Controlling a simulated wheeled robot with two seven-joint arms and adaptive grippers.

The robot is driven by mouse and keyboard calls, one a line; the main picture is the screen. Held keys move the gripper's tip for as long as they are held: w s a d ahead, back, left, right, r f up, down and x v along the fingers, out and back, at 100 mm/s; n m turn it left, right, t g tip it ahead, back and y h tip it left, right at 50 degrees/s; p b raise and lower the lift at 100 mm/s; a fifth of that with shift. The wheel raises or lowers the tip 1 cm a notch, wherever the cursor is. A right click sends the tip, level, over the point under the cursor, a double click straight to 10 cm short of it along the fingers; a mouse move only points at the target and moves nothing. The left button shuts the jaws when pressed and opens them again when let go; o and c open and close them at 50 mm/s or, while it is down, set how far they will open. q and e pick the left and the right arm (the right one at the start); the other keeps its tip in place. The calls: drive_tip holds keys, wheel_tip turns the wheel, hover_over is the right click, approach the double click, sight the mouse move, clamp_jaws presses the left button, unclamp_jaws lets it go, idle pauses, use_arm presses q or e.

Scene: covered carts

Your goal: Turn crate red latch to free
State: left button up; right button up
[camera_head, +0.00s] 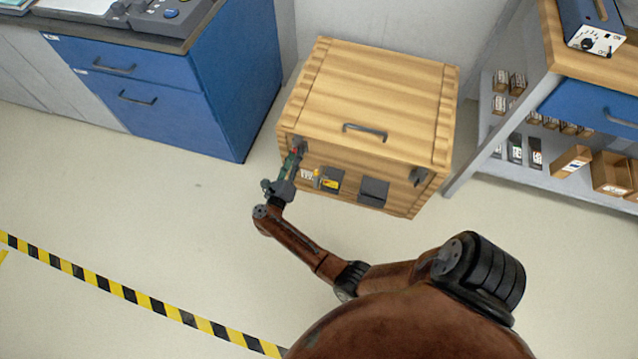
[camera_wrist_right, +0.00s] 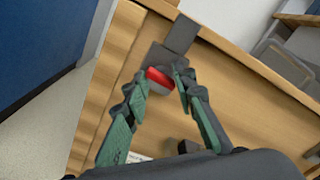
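The wooden crate (camera_head: 375,95) stands on the floor with its lid down. A red latch (camera_wrist_right: 158,77) on a grey mount is at the upper left of its front face; in the head view a little of its red (camera_head: 296,150) shows beside my gripper. My right gripper (camera_head: 294,158) is at this latch. In the right wrist view its two green-and-dark fingers (camera_wrist_right: 160,74) stand apart, one on each side of the red part, very near it. Whether they press on it cannot be told. My left gripper is not in view.
A dark handle (camera_head: 365,132) is on the lid. Another dark latch (camera_head: 417,176) is at the front's right, with labels and dark plates between. A blue cabinet (camera_head: 205,85) stands left, a shelf bench (camera_head: 545,100) right. The floor (camera_head: 150,220) in front is clear.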

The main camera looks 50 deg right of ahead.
drive_tip(key=s+a+m, duration=0.3)
drive_tip(key=a+m, duration=0.4)
drive_tip(key=m, duration=0.2)
use_arm(q)
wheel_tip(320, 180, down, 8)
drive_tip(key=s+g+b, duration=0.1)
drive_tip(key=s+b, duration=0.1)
drive_tip(key=b, duration=0.5)
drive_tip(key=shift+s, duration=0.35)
use_arm(e)
drive_tip(key=s+a+f+m+t+y, duration=0.4)
drive_tip(key=s+f+m+y, duration=0.4)
drive_tip(key=s+m, duration=0.3)
drive_tip(key=s+a+f+m+t+y, duration=0.5)
drive_tip(key=s+f+m+y, duration=0.3)
drive_tip(key=m, duration=1.1)
drive_tip(key=s+y, duration=0.2)
drive_tip(key=s, duration=0.2)
drive_tip(key=shift+s+a+m, duration=0.15)
drive_tip(key=shift+a+m, duration=0.05)
drive_tip(key=shift+m, duration=0.2)
drive_tip(key=shift+f, duration=0.1)
